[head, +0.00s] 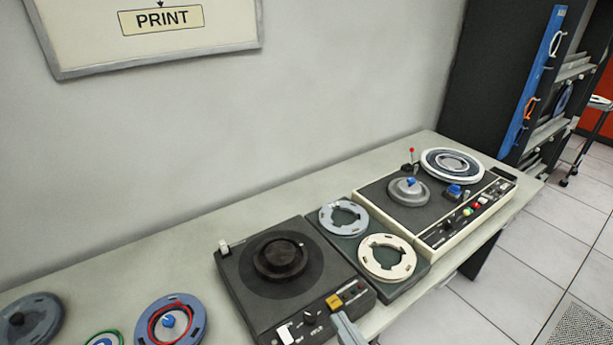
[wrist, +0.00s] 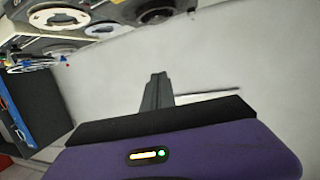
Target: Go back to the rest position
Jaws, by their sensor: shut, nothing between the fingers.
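My gripper (wrist: 156,88) shows in the wrist view, its dark fingers together and empty, pointing toward a blank pale wall. Its purple housing with a small lit indicator fills the bottom of that view. In the head view a grey tip, which looks like my gripper (head: 345,328), enters from the bottom edge near the front right corner of the dark turntable machine (head: 238,275). I cannot tell from this view whether it touches the machine.
A long pale counter (head: 160,259) runs along the wall. A tape deck (head: 373,196), a grey reel (head: 343,217) and a cream reel (head: 387,257) are on it. Several reels lie at lower left, including a blue one (head: 187,322). A dark cabinet (head: 487,70) stands at right; tiled floor is open in front.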

